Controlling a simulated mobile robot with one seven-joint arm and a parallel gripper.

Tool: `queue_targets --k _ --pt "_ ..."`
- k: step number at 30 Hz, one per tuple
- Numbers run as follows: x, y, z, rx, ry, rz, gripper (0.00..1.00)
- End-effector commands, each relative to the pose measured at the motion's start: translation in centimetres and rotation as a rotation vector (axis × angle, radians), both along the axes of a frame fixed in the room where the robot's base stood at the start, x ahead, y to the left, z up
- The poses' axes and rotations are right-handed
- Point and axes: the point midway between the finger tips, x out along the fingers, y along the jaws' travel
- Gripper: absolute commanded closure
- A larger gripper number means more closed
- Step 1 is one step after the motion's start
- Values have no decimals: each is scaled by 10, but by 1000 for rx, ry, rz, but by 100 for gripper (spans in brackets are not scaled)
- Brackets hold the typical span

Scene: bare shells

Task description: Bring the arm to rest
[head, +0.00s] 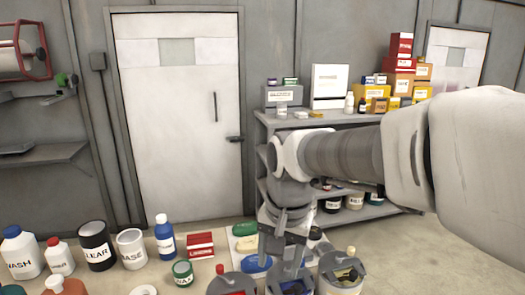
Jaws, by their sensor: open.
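My arm reaches in from the right edge and bends down at its wrist above the cluttered surface at the bottom of the head view. My gripper (284,246) points down over that surface, close to a grey pot (290,282). It is open, and I see nothing held in it. Its fingertips are small and partly lost against the things behind and below, so I cannot tell whether they touch anything.
Around my gripper stand grey pots (341,274), a red-and-white box (200,245), a blue bottle (164,237), a black can (97,245) and white jugs (22,252). A loaded grey shelf (330,118) stands behind my arm. A door (180,130) is at the back left. Floor (420,250) lies clear at right.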

Motion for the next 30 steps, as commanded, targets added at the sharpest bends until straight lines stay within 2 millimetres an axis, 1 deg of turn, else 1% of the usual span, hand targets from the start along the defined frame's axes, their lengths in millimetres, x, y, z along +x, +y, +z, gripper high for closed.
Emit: queue_targets --k 1,6,12,15,18,21,30 --pt "-10 -15 7 1 -33 20 38" --pt "-44 -52 20 -19 -134 113 38" --pt "-85 -87 23 -79 -248 217 38" --pt "-102 -99 20 -116 -291 262 38" --pt "-113 -107 18 -146 -323 293 38" --pt "-120 -111 15 -166 -339 315 38" --pt "-122 -112 14 -175 -345 325 38"
